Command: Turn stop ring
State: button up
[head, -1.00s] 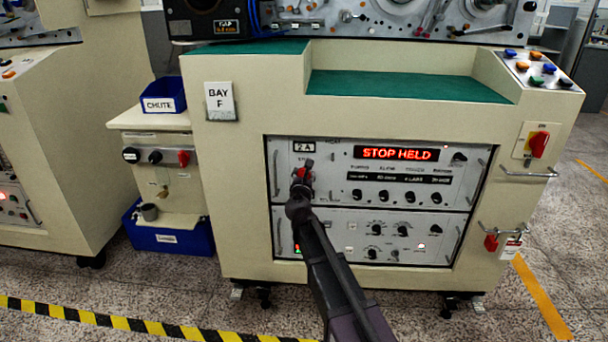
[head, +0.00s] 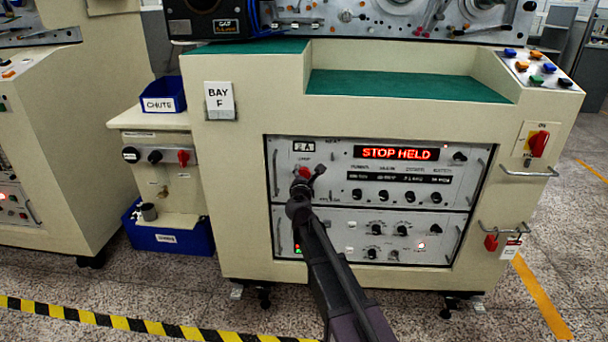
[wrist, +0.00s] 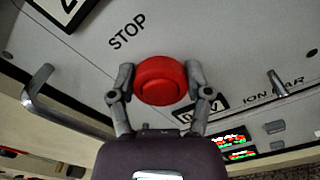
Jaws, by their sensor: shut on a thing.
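The stop ring is a round red knob (wrist: 160,80) on the upper grey panel, under the printed word STOP. It also shows in the head view (head: 304,173), partly hidden by my gripper. My gripper (wrist: 162,84) is shut on the red knob, one finger on each side, in the wrist view. In the head view my gripper (head: 308,180) reaches the panel from below.
The panel has a metal handle (head: 276,172) left of the knob. Several small black knobs sit to the right. A lower panel (head: 395,237) lies beneath. A red switch (head: 539,144) is on the cabinet's right side. Striped floor tape (head: 130,323) runs in front.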

jog(key=m, duration=0.3)
jog(key=shift+w+m, duration=0.1)
jog(key=shift+m, duration=0.3)
jog(key=shift+f+m, duration=0.1)
jog(key=shift+m, duration=1.7)
jog(key=o, duration=1.2)
jog(key=shift+c, duration=0.2)
jog(key=shift+s, duration=0.2)
jog(key=s, duration=1.1)
jog(key=shift+s, duration=0.35)
jog(key=shift+d, duration=0.15)
